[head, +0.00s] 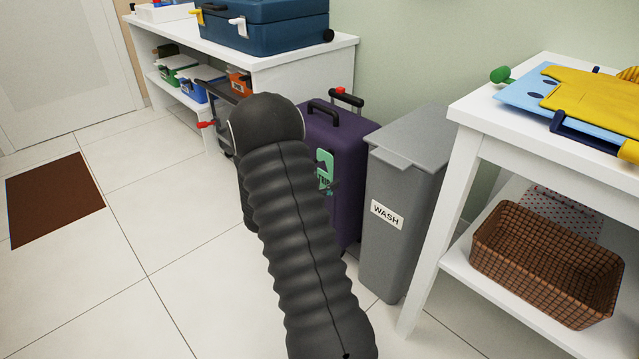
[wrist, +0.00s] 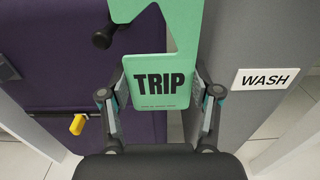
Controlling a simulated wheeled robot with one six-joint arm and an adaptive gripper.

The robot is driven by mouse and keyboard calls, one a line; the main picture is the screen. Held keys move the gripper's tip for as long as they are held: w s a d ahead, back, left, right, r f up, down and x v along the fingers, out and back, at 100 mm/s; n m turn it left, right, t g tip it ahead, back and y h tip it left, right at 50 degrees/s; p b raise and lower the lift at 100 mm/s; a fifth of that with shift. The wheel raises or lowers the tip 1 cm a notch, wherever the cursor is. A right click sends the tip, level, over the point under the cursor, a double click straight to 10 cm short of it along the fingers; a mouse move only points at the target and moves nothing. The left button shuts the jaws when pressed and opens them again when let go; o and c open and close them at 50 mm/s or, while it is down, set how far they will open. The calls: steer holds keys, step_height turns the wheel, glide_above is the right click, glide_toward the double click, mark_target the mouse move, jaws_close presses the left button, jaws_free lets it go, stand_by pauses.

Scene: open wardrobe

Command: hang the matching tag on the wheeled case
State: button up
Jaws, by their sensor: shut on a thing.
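The wheeled case (head: 345,140) is purple, with a black top handle and a raised pull handle, and stands upright beside the grey bin. In the wrist view the case (wrist: 60,75) fills the left side. My gripper (wrist: 160,88) is shut on a green tag (wrist: 162,106) marked "TRIP", a finger at each side edge. A black knob (wrist: 102,38) on the case is just left of the tag's narrow part. The tag's top is cut off in the wrist view; I cannot tell whether it touches the case.
A grey bin (head: 400,210) marked "WASH" stands close right of the case. A white shelf unit (head: 300,75) with a blue case (head: 265,25) is behind. A white table (head: 475,105) with a wicker basket (head: 545,265) is at right. Floor at left is clear around a brown mat (head: 55,198).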

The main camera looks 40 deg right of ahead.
steer(key=shift+d, duration=1.05)
steer(key=shift+w+d, duration=0.15)
steer(key=shift+w+a, duration=0.2)
steer(key=shift+w, duration=1.85)
steer(key=shift+w+f, duration=0.1)
steer(key=shift+w, duration=0.05)
steer(key=shift+f+b, duration=0.3)
steer(key=shift+f, duration=0.3)
steer(key=o, duration=1)
steer(key=shift+o, duration=0.2)
